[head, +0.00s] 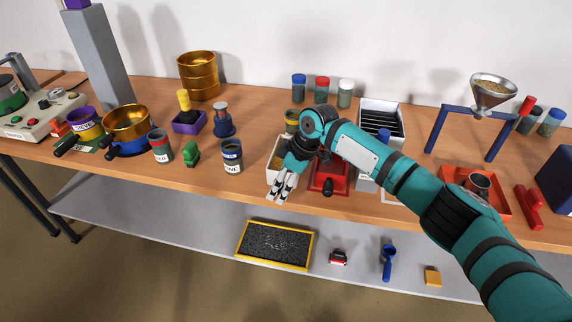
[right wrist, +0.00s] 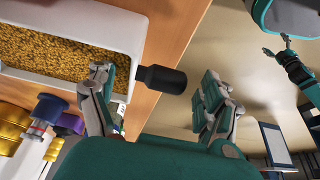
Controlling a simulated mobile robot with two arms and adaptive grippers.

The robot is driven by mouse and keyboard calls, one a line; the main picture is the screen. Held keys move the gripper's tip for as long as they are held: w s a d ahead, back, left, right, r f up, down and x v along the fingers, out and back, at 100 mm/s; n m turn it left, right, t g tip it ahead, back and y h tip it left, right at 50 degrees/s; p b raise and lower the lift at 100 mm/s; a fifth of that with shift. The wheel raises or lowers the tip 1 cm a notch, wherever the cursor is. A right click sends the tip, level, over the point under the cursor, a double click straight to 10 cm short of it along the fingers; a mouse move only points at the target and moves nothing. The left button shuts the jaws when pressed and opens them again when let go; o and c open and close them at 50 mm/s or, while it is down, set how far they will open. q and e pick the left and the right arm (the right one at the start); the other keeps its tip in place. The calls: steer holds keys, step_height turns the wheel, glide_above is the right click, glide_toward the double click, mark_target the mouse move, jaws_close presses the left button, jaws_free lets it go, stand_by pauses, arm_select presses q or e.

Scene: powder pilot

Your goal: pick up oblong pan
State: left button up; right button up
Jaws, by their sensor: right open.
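The oblong pan is a white rectangular pan (head: 273,146), full of golden-brown grains, on the front part of the bench. In the right wrist view its white wall (right wrist: 142,40) and black handle (right wrist: 162,79) show clearly. My right gripper (head: 279,191) is open at the front edge of the bench, over the handle end of the pan. In the right wrist view, its open fingers (right wrist: 157,78) stand on either side of the handle, apart from it. My right arm and gripper hide part of the pan in the head view.
A red device (head: 327,178) stands right beside the pan. A labelled jar (head: 232,157) and a green block (head: 191,153) are to the left. Small lidded jars (head: 299,89) stand behind. A lower shelf (head: 200,232) holds a black-and-yellow tray (head: 275,245).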

steer(key=shift+x, duration=1.05)
steer(key=shift+r, duration=0.1)
steer(key=c, duration=1.6)
steer(key=shift+w+r, duration=0.1)
steer(key=shift+w, duration=0.05)
jaws_close()
steer(key=shift+r, duration=0.1)
step_height(320, 180, up, 10)
steer(key=shift+f, duration=0.1)
